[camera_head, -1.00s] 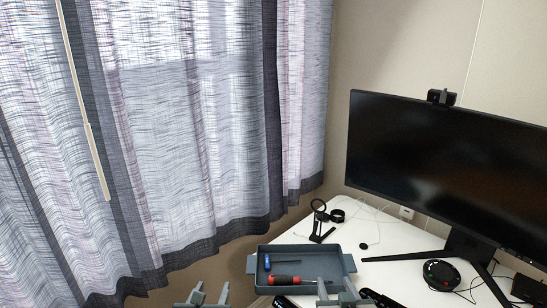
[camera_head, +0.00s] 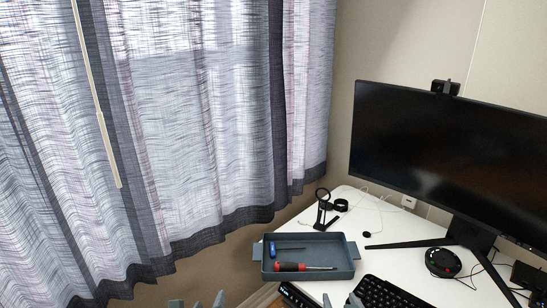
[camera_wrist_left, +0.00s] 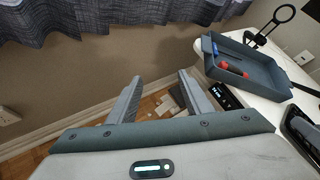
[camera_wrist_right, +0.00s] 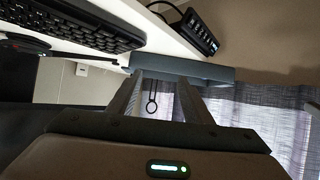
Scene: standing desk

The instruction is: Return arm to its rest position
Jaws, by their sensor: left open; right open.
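My left gripper (camera_head: 197,303) shows only its fingertips at the bottom edge of the head view. In the left wrist view its two fingers (camera_wrist_left: 157,100) are apart with nothing between them, off the desk's left side over the floor. My right gripper (camera_head: 341,301) shows just its tips at the bottom edge, in front of the tray. In the right wrist view its fingers (camera_wrist_right: 166,100) are apart and empty. The blue-grey tray (camera_head: 345,270) sits on the desk's left corner, holding a red-and-black screwdriver (camera_head: 291,267) and a blue hex key (camera_head: 273,249).
The white desk (camera_head: 390,228) carries a black keyboard (camera_head: 385,294), a monitor (camera_head: 450,150), a magnifier stand (camera_head: 323,208) and a round black device (camera_head: 442,262). Curtains (camera_head: 200,130) hang at left. A white wall outlet (camera_wrist_left: 6,116) shows in the left wrist view.

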